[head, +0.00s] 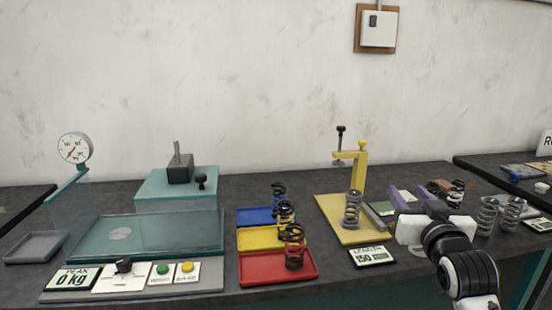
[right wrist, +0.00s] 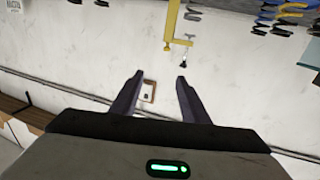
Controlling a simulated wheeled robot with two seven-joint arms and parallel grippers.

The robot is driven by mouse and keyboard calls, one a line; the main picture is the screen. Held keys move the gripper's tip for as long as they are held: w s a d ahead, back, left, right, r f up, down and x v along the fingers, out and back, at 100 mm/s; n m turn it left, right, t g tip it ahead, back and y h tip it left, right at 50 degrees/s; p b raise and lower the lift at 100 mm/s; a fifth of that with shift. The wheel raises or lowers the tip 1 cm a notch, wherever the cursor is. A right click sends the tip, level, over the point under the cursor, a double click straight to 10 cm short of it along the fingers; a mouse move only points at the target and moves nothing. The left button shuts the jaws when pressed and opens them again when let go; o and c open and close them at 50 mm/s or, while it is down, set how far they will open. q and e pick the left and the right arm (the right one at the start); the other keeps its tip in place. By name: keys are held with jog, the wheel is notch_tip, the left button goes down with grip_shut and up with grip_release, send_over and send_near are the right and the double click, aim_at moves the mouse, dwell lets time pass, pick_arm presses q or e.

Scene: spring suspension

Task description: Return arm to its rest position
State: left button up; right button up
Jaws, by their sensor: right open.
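My right gripper (head: 412,200) is raised in front of the right half of the bench, its dark purple fingers pointing toward the wall. In the right wrist view the two fingers (right wrist: 157,92) are spread apart with nothing held between them. A grey coil spring (head: 352,210) stands on the yellow base plate of the yellow clamp stand (head: 360,170), left of my gripper. Dark springs stand on the blue tray (head: 250,216), yellow tray (head: 252,239) and red tray (head: 262,268). My left gripper is out of view.
A teal press (head: 130,245) with a dial gauge (head: 74,149) and a control panel (head: 125,278) stands at left. A display (head: 371,256) reads 150. Grey springs (head: 488,215) stand right of my arm. The wall above the bench is clear except for a switch box (head: 379,29).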

jog(key=s+a+f+n+g+y, duration=0.1)
jog(key=s+a+f+g, duration=0.15)
jog(key=f, duration=0.65)
jog(key=s+a+f+g, duration=0.1)
jog(key=s+f, duration=0.3)
jog(key=f, duration=0.5)
jog(key=s+a+f+n+g+y, duration=0.15)
jog(key=s+f, duration=0.25)
jog(key=f, duration=0.5)
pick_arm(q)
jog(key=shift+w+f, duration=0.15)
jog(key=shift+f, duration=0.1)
pick_arm(e)
jog(key=s+a+f+g+y, duration=0.1)
jog(key=s+a+f+g, duration=0.1)
jog(key=s+f, duration=0.7)
jog(key=s+a+f+g, duration=0.2)
jog(key=s+a+f, duration=0.2)
jog(key=s+f, duration=0.5)
jog(key=s, duration=0.7)
jog(key=shift+s+a+f+y, duration=0.25)
jog(key=shift+a+f+y, duration=0.05)
jog(key=shift+a+y, duration=0.1)
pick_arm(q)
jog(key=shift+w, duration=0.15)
pick_arm(e)
jog(key=shift+n, duration=0.25)
